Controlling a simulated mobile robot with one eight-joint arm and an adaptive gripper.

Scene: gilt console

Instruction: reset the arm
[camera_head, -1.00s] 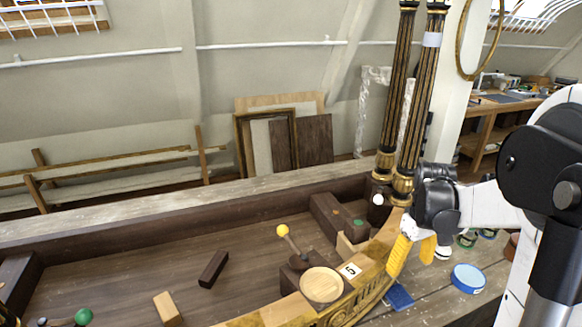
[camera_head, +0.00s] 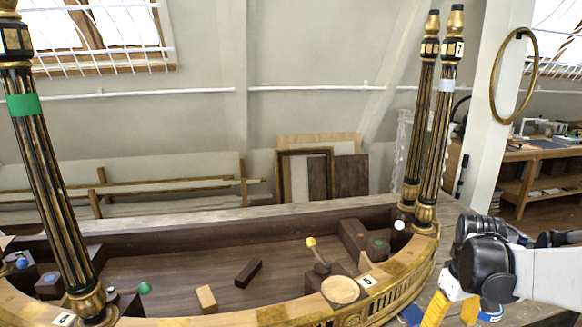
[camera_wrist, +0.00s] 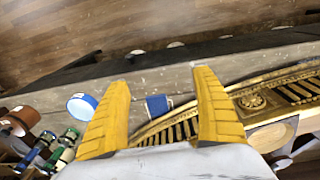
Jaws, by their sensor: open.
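My gripper (camera_head: 452,309) is at the lower right of the head view, its yellow fingers pointing down beside the right end of the gilt console (camera_head: 395,275). In the wrist view my gripper (camera_wrist: 162,100) shows two yellow fingers spread wide apart with nothing held between them. The console's gilt carved edge (camera_wrist: 255,100) runs to the right of and behind the fingers. A small blue block (camera_wrist: 157,106) shows in the gap between the fingers, on the grey bench top below.
A blue round lid (camera_wrist: 82,105), small jars (camera_wrist: 68,137) and a brown pot (camera_wrist: 20,120) stand left in the wrist view. Black-and-gold columns (camera_head: 432,120) rise near my arm; another column (camera_head: 45,170) stands left. Loose wooden blocks (camera_head: 206,299) lie inside the console.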

